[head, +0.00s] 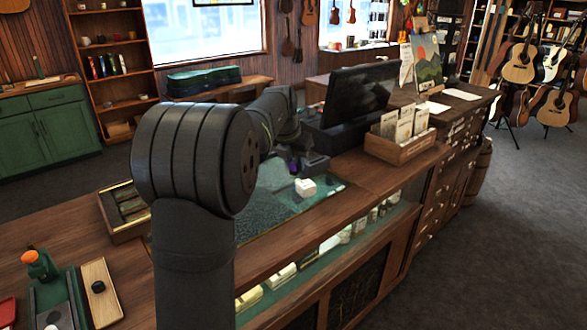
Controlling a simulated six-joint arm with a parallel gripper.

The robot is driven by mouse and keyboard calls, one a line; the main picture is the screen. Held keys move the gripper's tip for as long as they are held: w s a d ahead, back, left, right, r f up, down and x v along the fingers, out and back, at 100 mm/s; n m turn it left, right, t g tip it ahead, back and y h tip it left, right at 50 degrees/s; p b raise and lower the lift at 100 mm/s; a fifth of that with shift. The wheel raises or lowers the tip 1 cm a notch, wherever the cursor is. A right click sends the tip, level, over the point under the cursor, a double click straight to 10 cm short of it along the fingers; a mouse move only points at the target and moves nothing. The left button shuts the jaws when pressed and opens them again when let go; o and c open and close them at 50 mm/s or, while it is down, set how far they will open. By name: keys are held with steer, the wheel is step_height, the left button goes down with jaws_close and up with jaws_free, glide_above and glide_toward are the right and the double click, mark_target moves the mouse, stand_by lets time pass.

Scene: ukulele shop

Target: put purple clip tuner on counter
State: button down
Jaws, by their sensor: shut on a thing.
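My gripper (303,168) is beyond the big dark arm joint, just above the dark green glass panel in the counter top. It is small in the head view and partly hidden by its own dark parts. A small purple piece (293,168) shows at its left side and looks like the purple clip tuner, held in the shut jaws. Most of it is hidden. I cannot tell whether it touches the surface below. The wooden counter (350,168) runs from the lower left to the back right.
A dark monitor (360,92) and a wooden box of cards (400,146) stand to the right. A sectioned wooden tray (123,211) and a light wooden tray (100,290) lie at left.

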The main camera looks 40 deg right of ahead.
mark_target(293, 171)
steer(key=f, duration=0.3)
steer(key=shift+w+a+f, duration=0.1)
steer(key=shift+w+f, duration=0.05)
steer(key=shift+w, duration=0.2)
steer(key=w+a+f, duration=0.1)
steer(key=w+f, duration=0.1)
steer(key=w, duration=0.1)
steer(key=w+a+f, duration=0.1)
steer(key=w+f, duration=0.1)
steer(key=w, duration=0.2)
steer(key=w+a+f, duration=0.1)
steer(key=w+f, duration=0.1)
steer(key=w, duration=0.1)
steer(key=shift+w+a+f, duration=0.2)
steer(key=shift+w+f, duration=0.05)
steer(key=shift+f, duration=2.05)
steer(key=shift+f, duration=0.1)
steer(key=c, duration=1.3)
jaws_free()
steer(key=v, duration=1.2)
steer(key=shift+a, duration=0.1)
